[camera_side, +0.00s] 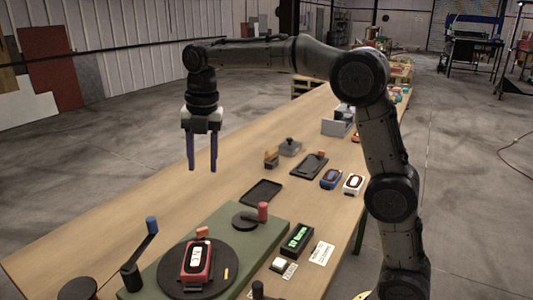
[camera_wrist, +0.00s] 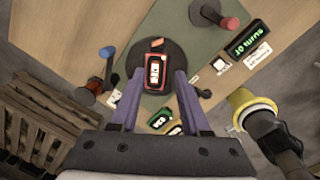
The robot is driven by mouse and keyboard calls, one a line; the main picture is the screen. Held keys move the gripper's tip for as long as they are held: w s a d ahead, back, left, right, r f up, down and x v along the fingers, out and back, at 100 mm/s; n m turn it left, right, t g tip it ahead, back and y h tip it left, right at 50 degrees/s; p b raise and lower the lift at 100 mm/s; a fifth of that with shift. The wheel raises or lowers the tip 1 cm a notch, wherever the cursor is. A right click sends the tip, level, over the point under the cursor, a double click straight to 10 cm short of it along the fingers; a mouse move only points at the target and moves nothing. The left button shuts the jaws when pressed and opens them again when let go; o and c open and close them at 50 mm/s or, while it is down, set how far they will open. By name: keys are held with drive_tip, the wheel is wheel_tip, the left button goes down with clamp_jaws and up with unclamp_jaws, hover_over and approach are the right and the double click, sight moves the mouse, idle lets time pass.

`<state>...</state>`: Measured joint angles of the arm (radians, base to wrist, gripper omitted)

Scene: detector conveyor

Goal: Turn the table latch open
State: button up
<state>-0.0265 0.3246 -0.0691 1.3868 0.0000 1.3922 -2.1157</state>
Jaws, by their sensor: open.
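A black round turntable (camera_side: 170,283) sits on a green board (camera_side: 285,238). A red handheld detector (camera_side: 196,262) lies on it. A small orange piece (camera_side: 202,232) is at the turntable's far edge; it also shows in the wrist view (camera_wrist: 157,43). A crank with a blue knob (camera_side: 152,225) stands left of the turntable. A black disc with a red knob (camera_side: 262,211) is beyond it. I cannot tell which part is the table latch. My gripper (camera_side: 202,170) is open, empty and pointing down, well above the board. In the wrist view its fingers (camera_wrist: 160,74) appear either side of the detector.
A green-lit display (camera_side: 297,237), a white button box (camera_side: 283,265) and a printed label (camera_side: 321,253) sit right of the board. An empty black tray (camera_side: 261,192) and blue (camera_side: 331,178) and white (camera_side: 353,184) detectors lie farther back.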

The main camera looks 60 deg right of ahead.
drive_tip(key=s+r+m+t, duration=0.1)
drive_tip(key=s+r+m, duration=0.1)
drive_tip(key=s, duration=0.6)
drive_tip(key=s+r+m+t, duration=0.1)
drive_tip(key=s+r+m, duration=0.2)
drive_tip(key=s, duration=0.5)
drive_tip(key=shift+d+m+t, duration=0.3)
drive_tip(key=shift+d+m, duration=0.15)
drive_tip(key=shift+m, duration=0.05)
